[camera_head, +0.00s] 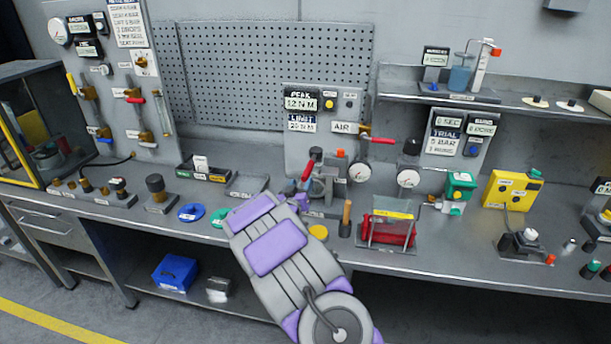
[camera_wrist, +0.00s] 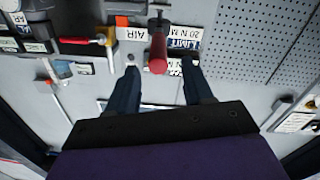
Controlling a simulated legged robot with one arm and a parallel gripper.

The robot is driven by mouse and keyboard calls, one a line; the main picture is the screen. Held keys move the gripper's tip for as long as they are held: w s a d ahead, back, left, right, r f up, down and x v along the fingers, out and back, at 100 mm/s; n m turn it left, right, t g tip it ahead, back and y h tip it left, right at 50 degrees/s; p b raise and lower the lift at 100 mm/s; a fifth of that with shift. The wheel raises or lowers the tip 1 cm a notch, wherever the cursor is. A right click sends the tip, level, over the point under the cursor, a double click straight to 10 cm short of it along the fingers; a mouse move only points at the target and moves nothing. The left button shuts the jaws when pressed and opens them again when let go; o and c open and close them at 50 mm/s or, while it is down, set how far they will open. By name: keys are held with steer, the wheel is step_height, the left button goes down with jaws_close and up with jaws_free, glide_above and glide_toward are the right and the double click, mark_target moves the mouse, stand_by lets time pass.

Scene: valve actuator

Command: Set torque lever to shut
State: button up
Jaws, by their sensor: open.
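The torque lever has a red grip (camera_head: 307,170) and stands on a grey fixture (camera_head: 323,182) below the peak and limit panel (camera_head: 315,110). In the wrist view, which looks upside down, the red grip (camera_wrist: 157,58) points toward me on a dark stem. My gripper (camera_wrist: 160,70) is open, with one dark finger on each side of the grip. I see gaps on both sides and cannot tell how deep the grip sits between the fingers. In the head view my arm covers part of the bench in front, and the fingers are hard to make out.
A red air valve handle (camera_head: 382,140) is to the right of the lever, beside a gauge (camera_head: 359,172). A wooden-handled tool (camera_head: 346,217) and a red guarded fixture (camera_head: 388,230) stand near on the right. A blue ring (camera_head: 191,213) lies on the bench to the left.

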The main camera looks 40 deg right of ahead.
mark_target(307, 173)
steer(key=x, duration=0.5)
steer(key=shift+d+f, duration=0.15)
steer(key=shift+d, duration=0.1)
steer(key=shift+r+b+x, duration=0.2)
steer(key=shift+b+x, duration=0.1)
steer(key=shift+x, duration=0.7)
steer(key=shift+c, duration=0.3)
jaws_close()
